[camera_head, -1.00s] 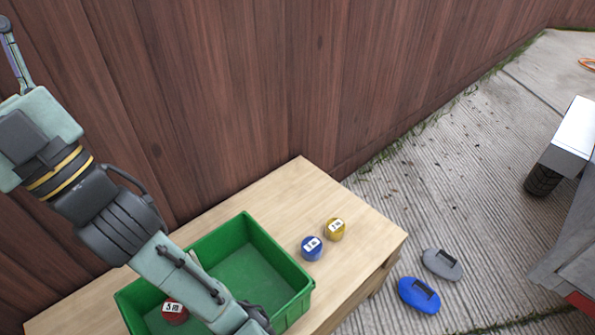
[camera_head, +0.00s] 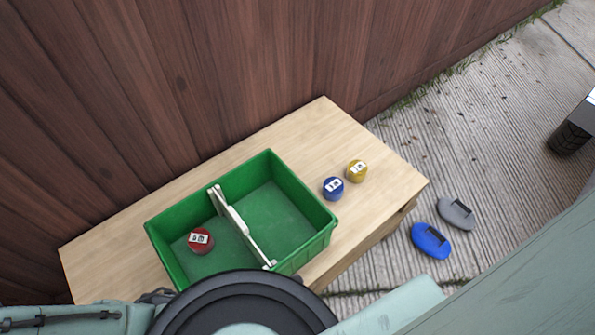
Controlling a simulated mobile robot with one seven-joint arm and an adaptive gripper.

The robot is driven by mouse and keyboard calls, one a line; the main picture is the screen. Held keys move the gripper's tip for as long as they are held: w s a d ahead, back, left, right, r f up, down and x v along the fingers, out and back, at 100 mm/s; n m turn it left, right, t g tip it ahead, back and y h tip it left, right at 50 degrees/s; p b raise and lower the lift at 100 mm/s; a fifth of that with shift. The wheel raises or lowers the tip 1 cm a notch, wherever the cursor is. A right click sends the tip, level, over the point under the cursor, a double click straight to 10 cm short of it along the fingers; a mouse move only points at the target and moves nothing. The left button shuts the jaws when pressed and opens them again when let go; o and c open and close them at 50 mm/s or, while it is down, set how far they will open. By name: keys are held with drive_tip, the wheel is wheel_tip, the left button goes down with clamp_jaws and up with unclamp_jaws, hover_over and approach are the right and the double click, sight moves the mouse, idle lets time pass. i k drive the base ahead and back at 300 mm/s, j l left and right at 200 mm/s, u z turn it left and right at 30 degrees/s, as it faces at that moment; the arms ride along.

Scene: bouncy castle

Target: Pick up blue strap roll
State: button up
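The blue strap roll (camera_head: 333,188) is a small blue cylinder with a white label on top. It stands on the wooden table (camera_head: 315,125), just right of the green crate (camera_head: 170,213) and beside a yellow roll (camera_head: 357,171). A red roll (camera_head: 201,241) lies inside the crate's left compartment. A white divider with a handle (camera_head: 232,216) splits the crate. My arm crosses the bottom of the picture in front of the crate. My gripper's fingers are not visible; my own arm links fill that area.
A blue oval object (camera_head: 430,240) and a grey one (camera_head: 456,213) lie on the concrete ground right of the table. A brown wooden fence (camera_head: 200,80) stands behind the table. A dark wheel (camera_head: 568,138) is at the far right. The table's back right corner is clear.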

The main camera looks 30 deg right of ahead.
sight(333, 187)
drive_tip(key=l+u, duration=0.25)
drive_tip(key=k+l+u, duration=0.25)
drive_tip(key=l, duration=0.2)
drive_tip(key=l+u, duration=0.3)
drive_tip(key=k+l, duration=0.1)
drive_tip(key=l, duration=0.2)
drive_tip(key=k+l, duration=0.15)
drive_tip(key=l, duration=0.2)
drive_tip(key=k+l+u, duration=0.1)
drive_tip(key=l, duration=0.2)
drive_tip(key=k+l, duration=0.1)
drive_tip(key=l, duration=0.2)
